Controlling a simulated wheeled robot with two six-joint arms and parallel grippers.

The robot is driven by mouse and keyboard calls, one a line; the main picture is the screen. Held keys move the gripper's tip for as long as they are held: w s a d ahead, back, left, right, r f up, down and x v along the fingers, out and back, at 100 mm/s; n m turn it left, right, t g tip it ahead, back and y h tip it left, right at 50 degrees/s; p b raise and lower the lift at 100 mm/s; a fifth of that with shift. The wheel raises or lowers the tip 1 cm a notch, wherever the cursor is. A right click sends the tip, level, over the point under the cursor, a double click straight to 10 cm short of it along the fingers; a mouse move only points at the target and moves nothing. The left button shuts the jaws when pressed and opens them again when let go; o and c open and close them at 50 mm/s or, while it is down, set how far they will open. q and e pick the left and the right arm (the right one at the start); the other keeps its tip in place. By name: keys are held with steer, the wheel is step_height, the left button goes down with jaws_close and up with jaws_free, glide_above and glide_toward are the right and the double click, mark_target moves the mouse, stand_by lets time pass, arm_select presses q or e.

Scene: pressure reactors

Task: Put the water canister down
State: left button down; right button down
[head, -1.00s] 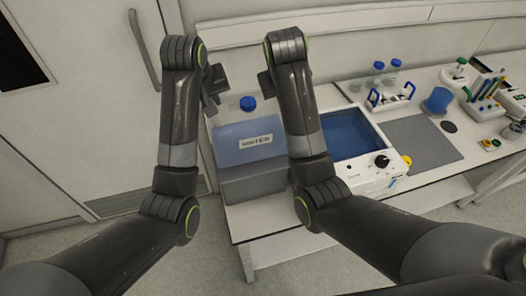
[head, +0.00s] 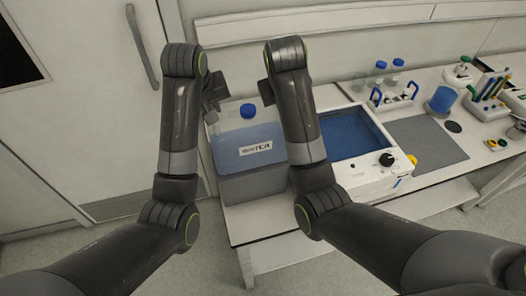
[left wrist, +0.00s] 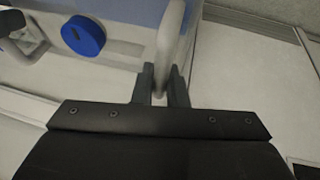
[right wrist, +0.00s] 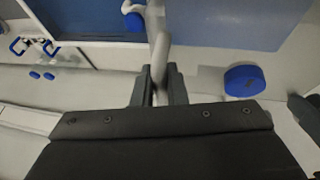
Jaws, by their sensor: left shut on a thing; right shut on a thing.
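The water canister (head: 232,150) is a translucent box of blue water with a white label and a blue cap (head: 247,111). It is upright between my arms in the head view, above a dark grey patch on the bench. I cannot tell whether its bottom touches the bench. My left gripper (left wrist: 160,88) is shut on the pale handle bar (left wrist: 169,45) at the canister's left side. My right gripper (right wrist: 160,88) is shut on the other handle bar (right wrist: 159,48) at its right. The cap also shows in the left wrist view (left wrist: 83,35) and right wrist view (right wrist: 243,80).
A water bath (head: 348,134) with a dial stands on the bench just right of the canister. A bottle rack (head: 392,100), a blue cup (head: 441,100) and a grey mat (head: 428,141) lie farther right. The bench's left edge is close to the canister.

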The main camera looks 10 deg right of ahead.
arm_select(q)
steer(key=c, duration=1.8)
jaws_free()
steer(key=shift+f, duration=0.1)
arm_select(e)
steer(key=c, duration=1.8)
jaws_free()
steer(key=shift+f, duration=0.1)
arm_select(q)
steer(key=o, duration=0.3)
steer(key=shift+s, duration=0.2)
arm_select(e)
steer(key=o, duration=0.3)
steer(key=shift+s, duration=0.2)
arm_select(q)
steer(key=shift+o, duration=0.2)
arm_select(e)
steer(key=shift+o, duration=0.2)
arm_select(q)
steer(key=shift+w, duration=0.15)
arm_select(e)
steer(key=shift+w, duration=0.15)
